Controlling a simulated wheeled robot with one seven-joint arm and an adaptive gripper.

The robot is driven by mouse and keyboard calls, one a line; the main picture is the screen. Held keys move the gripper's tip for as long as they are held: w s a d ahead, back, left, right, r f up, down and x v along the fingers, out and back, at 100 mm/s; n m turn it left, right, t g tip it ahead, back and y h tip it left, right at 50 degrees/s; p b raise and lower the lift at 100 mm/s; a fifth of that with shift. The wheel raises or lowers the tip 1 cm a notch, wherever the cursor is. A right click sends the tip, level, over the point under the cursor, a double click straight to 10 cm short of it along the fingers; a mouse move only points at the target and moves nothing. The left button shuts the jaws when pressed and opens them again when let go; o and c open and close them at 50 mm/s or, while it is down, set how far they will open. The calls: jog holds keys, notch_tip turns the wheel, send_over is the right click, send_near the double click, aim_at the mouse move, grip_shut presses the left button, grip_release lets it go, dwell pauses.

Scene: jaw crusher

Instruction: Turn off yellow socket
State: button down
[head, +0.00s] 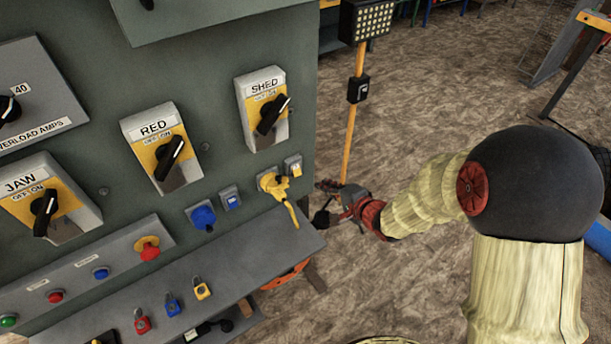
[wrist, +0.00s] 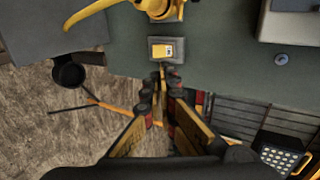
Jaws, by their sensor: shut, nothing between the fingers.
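The yellow socket (head: 271,184) is on the right end of the green panel, with a yellow plug and cable hanging from it. Its small yellow switch (head: 293,167) sits on a grey plate beside it. In the wrist view the socket (wrist: 160,8) is cut by the top edge and the yellow switch (wrist: 162,50) lies just below it. My gripper (head: 325,205) is to the right of the panel in the head view. In the wrist view my gripper (wrist: 163,80) is shut and empty, its fingertips just below the switch plate. I cannot tell the exact gap.
A blue socket (head: 203,217) with a blue switch (head: 231,198) is left of the yellow one. The SHED knob box (head: 264,109) protrudes above. A grey ledge (head: 240,270) juts out below. A work lamp on a yellow pole (head: 352,125) stands behind my gripper.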

aim_at(298, 172)
jog(key=b+x, duration=0.4)
jog(key=x, duration=0.9)
jog(key=shift+w+a+f, duration=0.2)
jog(key=shift+w+a, duration=0.05)
jog(key=shift+w, duration=0.05)
